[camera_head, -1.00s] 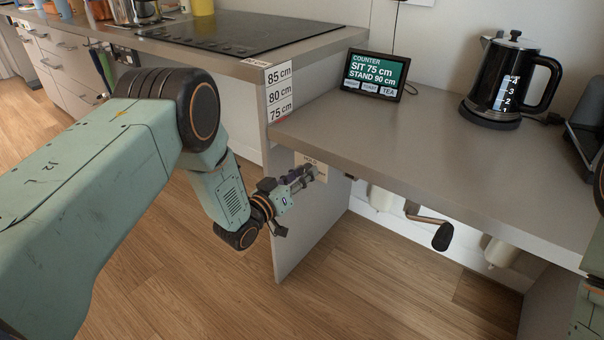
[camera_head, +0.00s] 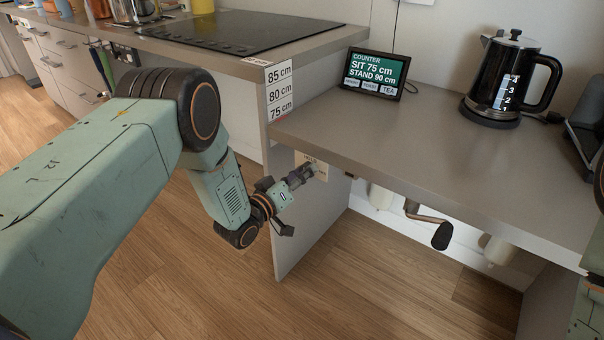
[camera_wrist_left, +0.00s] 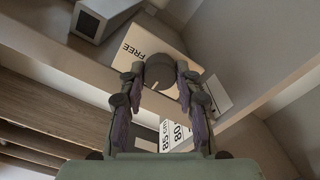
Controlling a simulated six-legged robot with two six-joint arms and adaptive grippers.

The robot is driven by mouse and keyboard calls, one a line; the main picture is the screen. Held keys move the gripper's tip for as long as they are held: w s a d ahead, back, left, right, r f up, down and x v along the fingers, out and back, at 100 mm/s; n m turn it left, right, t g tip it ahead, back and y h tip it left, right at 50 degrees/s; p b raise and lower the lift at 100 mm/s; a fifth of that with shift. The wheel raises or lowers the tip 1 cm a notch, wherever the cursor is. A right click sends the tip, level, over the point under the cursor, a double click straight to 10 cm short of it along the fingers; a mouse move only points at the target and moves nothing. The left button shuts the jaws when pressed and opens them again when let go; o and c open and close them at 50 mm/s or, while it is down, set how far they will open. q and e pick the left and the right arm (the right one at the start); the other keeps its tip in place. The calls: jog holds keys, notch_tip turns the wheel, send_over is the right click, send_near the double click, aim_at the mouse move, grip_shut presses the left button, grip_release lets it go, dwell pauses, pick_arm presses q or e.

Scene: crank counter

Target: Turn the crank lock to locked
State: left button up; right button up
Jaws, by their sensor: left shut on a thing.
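The crank lock is a round grey knob (camera_wrist_left: 161,74) on a pale plate (camera_wrist_left: 139,47) marked FREE in the left wrist view. In the head view the plate (camera_head: 322,175) is on the side panel under the counter, with the knob mostly hidden by my gripper. My left gripper (camera_head: 308,173) reaches it from the left. In the left wrist view its two fingers (camera_wrist_left: 160,88) are shut on the knob, one on each side. The crank (camera_head: 428,220), with a black grip, hangs under the counter to the right. My right gripper is out of view.
The grey counter (camera_head: 420,150) overhangs the lock. A small screen (camera_head: 374,75) reading SIT 75 cm, STAND 90 cm and a black kettle (camera_head: 508,80) stand on it. A height scale (camera_head: 279,93) is on the corner. Wood floor (camera_head: 210,270) is open below.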

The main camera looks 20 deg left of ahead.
pick_arm(q)
jog(key=o, duration=1.1)
jog(key=shift+o, duration=0.2)
jog(key=v, duration=1.2)
